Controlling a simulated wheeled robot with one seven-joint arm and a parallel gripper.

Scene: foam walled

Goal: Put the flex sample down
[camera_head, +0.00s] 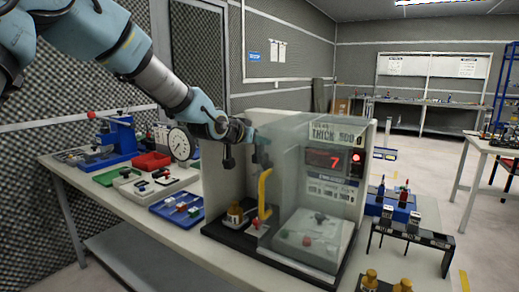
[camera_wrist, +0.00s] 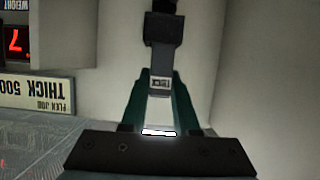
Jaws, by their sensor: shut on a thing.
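My gripper (camera_wrist: 162,84) is shut on a dark piece, apparently the flex sample (camera_wrist: 163,30), which has a grey part with a small label between the green fingertips. In the head view my gripper (camera_head: 262,152) is at the upper left part of a test machine (camera_head: 335,135), above its base and partly behind a clear panel. The sample is too small and hidden to make out there. The machine's sign reads "THICK 500" and its red display (camera_head: 327,160) shows 7. A yellow handle (camera_head: 264,195) stands below my gripper.
A brass-topped piece (camera_head: 235,214) stands on the machine's dark base. A grey block (camera_head: 308,240) is behind the clear panel. A dial gauge (camera_head: 180,144), blue tray (camera_head: 177,208) and red bin (camera_head: 152,161) are left. A black rack (camera_head: 412,236) is right.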

